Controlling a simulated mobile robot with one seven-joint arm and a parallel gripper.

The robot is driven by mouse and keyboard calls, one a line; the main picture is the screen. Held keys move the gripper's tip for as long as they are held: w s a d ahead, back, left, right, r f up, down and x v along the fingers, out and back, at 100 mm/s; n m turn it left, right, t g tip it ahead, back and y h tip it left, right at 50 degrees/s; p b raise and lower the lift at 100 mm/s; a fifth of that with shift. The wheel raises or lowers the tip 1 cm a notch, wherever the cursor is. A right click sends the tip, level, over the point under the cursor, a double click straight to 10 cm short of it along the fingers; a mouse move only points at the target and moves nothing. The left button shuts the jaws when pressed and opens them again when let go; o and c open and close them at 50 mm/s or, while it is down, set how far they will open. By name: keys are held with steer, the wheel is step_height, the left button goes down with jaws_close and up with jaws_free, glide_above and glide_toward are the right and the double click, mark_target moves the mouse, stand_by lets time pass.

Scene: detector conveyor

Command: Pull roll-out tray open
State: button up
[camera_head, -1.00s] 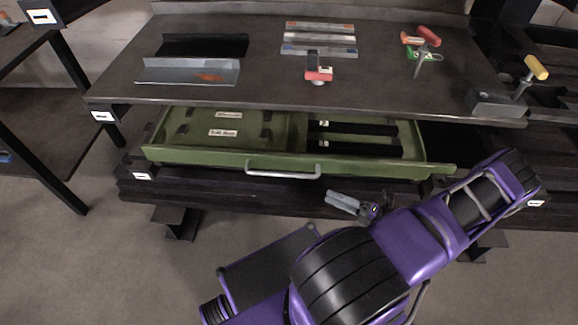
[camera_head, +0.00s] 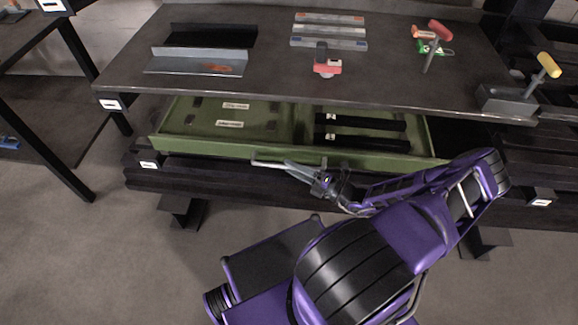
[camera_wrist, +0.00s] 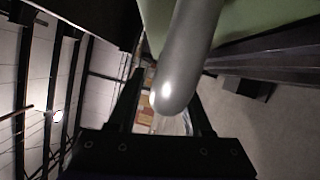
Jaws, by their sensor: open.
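The green roll-out tray (camera_head: 205,148) is partly out from under the workbench top. Its grey bar handle (camera_head: 266,163) is on the front face, its right part hidden by my gripper. In the head view my gripper (camera_head: 300,170) is at the handle's right part. In the wrist view the handle (camera_wrist: 188,60) comes down from the top, large and close, in front of my open gripper (camera_wrist: 158,105), and the green tray front (camera_wrist: 255,15) shows at the upper right. The jaws are not closed on the handle; I cannot tell whether they touch it.
The dark workbench top (camera_head: 270,80) overhangs the tray and carries metal channels (camera_head: 200,62), a red-and-black tool (camera_head: 327,62), a red-handled tool (camera_head: 437,40) and a yellow-handled clamp (camera_head: 548,65). Bare floor (camera_head: 120,240) lies in front.

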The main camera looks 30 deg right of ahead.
steer(key=shift+w+a, duration=0.4)
steer(key=shift+w, duration=0.2)
jaws_close()
stand_by(1.1)
